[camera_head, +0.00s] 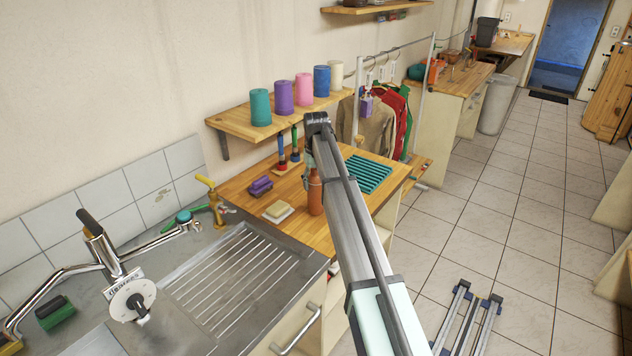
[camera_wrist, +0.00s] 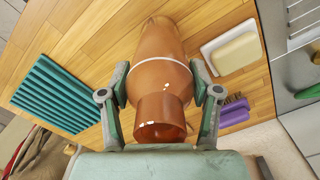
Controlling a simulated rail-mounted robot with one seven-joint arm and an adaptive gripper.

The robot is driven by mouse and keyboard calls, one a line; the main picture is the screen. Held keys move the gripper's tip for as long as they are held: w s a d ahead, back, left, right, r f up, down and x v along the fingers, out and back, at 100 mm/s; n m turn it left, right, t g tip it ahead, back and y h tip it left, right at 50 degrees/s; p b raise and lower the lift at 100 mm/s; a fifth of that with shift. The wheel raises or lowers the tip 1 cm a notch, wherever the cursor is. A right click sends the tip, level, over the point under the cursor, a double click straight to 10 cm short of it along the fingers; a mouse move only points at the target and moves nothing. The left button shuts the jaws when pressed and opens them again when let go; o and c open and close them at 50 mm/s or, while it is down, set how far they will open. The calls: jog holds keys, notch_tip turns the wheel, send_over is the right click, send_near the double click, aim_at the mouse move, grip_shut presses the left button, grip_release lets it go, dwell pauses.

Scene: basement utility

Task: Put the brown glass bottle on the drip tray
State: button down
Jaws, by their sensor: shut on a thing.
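The brown glass bottle (camera_head: 316,198) is upright at the wooden counter, and its open mouth faces the camera in the wrist view (camera_wrist: 160,115). My gripper (camera_head: 311,176) is around its upper part, with one finger on each side in the wrist view (camera_wrist: 160,82), shut on the bottle. I cannot tell whether the base touches the wood. A teal ribbed tray, which looks like the drip tray (camera_head: 366,176), lies flat and empty on the counter, right of the bottle. It is at the left in the wrist view (camera_wrist: 55,95).
A sponge on a white dish (camera_head: 278,211) and a purple brush (camera_head: 260,186) lie left of the bottle. Two upright tools (camera_head: 288,150) stand behind. The metal sink drainer (camera_head: 235,275) borders the counter. A shelf of colored canisters (camera_head: 262,118) hangs above.

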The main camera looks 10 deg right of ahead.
jog(key=shift+f, duration=0.4)
jog(key=shift+c, duration=1.2)
grip_release()
notch_tip(320, 180, up, 11)
jog(key=b, duration=0.3)
jog(key=shift+r, duration=0.2)
jog(key=shift+o, duration=0.4)
jog(key=shift+r, duration=0.45)
